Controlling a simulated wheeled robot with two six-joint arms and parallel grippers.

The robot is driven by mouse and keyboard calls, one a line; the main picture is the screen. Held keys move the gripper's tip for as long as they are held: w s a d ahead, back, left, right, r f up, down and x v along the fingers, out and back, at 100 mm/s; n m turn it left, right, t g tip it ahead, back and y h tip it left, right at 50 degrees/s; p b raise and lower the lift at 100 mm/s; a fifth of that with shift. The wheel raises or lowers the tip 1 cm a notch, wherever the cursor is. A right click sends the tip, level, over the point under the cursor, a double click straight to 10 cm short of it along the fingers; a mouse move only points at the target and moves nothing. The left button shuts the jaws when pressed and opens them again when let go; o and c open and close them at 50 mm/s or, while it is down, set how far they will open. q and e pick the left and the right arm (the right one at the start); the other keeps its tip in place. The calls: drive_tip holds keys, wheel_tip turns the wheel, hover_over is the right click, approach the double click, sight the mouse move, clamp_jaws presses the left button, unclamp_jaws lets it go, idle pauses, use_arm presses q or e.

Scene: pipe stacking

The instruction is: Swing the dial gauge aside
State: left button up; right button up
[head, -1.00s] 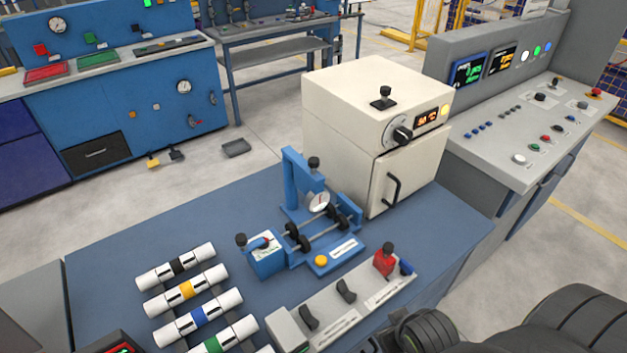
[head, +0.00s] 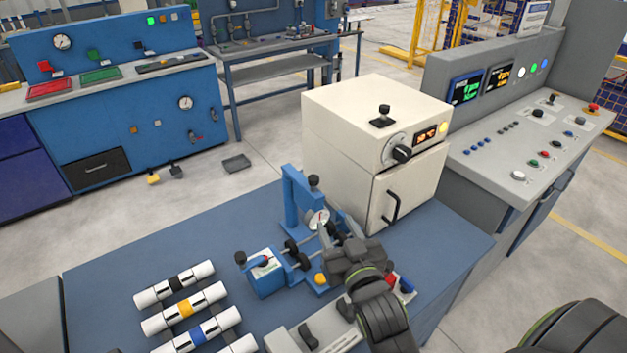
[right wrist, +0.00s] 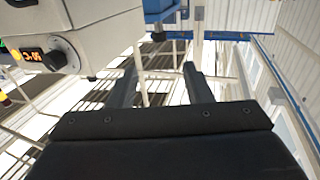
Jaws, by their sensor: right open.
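The dial gauge (head: 318,218) has a round white face and hangs on a blue stand (head: 290,197) with a black knob (head: 313,181) on top. The blue stand also shows at the top of the right wrist view (right wrist: 160,12). My right gripper (head: 329,231) is just in front of and right of the gauge, over the blue fixture. Its two fingers (right wrist: 161,70) are apart with nothing between them. I cannot tell whether a finger touches the gauge. My gripper and arm hide part of the fixture's rollers. My left gripper is out of view.
A cream oven (head: 345,135) stands close behind and right of the stand. A blue box with a knob (head: 266,272) sits left of the rollers. Banded white pipes (head: 185,307) lie on a rack at the left. The blue table (head: 160,240) is bare behind them.

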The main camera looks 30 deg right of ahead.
sight(315, 185)
drive_tip(key=w+d, duration=0.1)
drive_tip(key=w, duration=0.4)
drive_tip(key=w+d+p, duration=0.1)
drive_tip(key=w, duration=0.4)
drive_tip(key=w+d+p, duration=0.1)
drive_tip(key=w, duration=0.5)
drive_tip(key=shift+w, duration=0.1)
clamp_jaws()
